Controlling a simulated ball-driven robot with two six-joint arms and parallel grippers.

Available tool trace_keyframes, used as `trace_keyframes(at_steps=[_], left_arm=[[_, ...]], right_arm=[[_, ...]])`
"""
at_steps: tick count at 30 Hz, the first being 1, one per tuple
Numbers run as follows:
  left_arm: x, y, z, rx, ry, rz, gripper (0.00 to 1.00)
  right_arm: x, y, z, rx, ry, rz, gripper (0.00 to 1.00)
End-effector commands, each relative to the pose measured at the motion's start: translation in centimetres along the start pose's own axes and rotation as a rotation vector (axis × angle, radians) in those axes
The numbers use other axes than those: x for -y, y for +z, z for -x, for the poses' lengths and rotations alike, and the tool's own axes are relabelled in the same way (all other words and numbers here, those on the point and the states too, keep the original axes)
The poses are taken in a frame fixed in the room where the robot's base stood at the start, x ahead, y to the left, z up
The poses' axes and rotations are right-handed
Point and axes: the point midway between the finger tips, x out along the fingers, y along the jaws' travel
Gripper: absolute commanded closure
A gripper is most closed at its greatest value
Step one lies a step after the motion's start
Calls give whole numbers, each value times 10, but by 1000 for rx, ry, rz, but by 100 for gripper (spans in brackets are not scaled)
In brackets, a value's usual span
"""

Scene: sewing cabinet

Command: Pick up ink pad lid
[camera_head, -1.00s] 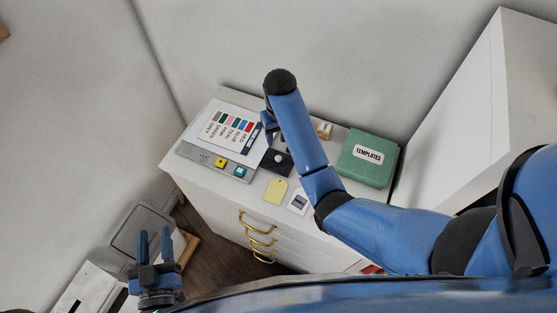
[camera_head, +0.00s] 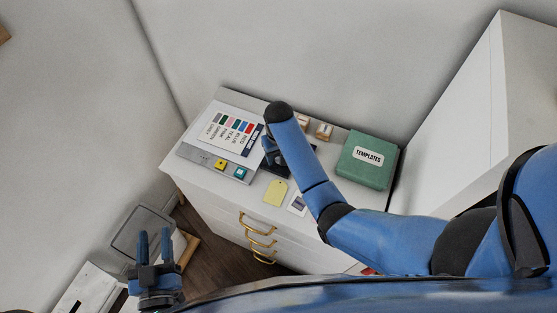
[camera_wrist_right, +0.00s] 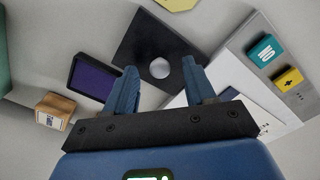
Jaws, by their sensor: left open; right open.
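The ink pad lid is a flat black square (camera_wrist_right: 142,45) with a round silver knob (camera_wrist_right: 160,68) in its middle. It lies on the white cabinet top. In the head view my right arm mostly covers the lid. My right gripper (camera_wrist_right: 160,80) is open and empty over the lid, and in the right wrist view the knob appears between its fingertips. I cannot tell how high the tips are above the knob. The purple ink pad (camera_wrist_right: 93,79) lies uncovered beside the lid. My left gripper (camera_head: 154,240) is open and empty, low at the left, away from the cabinet.
A green templates box (camera_head: 367,160) sits on the cabinet's right. A color chart (camera_head: 228,130) and a grey strip with yellow and teal blocks (camera_head: 218,165) lie on the left. A yellow tag (camera_head: 275,192) lies in front. Wooden stamps (camera_head: 323,131) stand at the back.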

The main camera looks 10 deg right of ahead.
Motion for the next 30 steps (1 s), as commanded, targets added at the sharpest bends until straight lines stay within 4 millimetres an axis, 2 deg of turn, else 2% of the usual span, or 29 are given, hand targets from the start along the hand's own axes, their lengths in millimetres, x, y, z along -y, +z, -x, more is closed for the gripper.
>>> trace_keyframes(at_steps=[4,11,14,22,30], left_arm=[[0,-2,0,1,0,0,57],[0,-2,0,1,0,0,57],[0,-2,0,1,0,0,57],[0,-2,0,0,0,0,57],[0,-2,0,0,0,0,57]], right_arm=[[0,1,-10,2,0,0,45],[0,0,-12,0,0,0,45],[0,0,-11,0,0,0,58],[0,0,-11,0,0,0,99],[0,0,-11,0,0,0,100]])
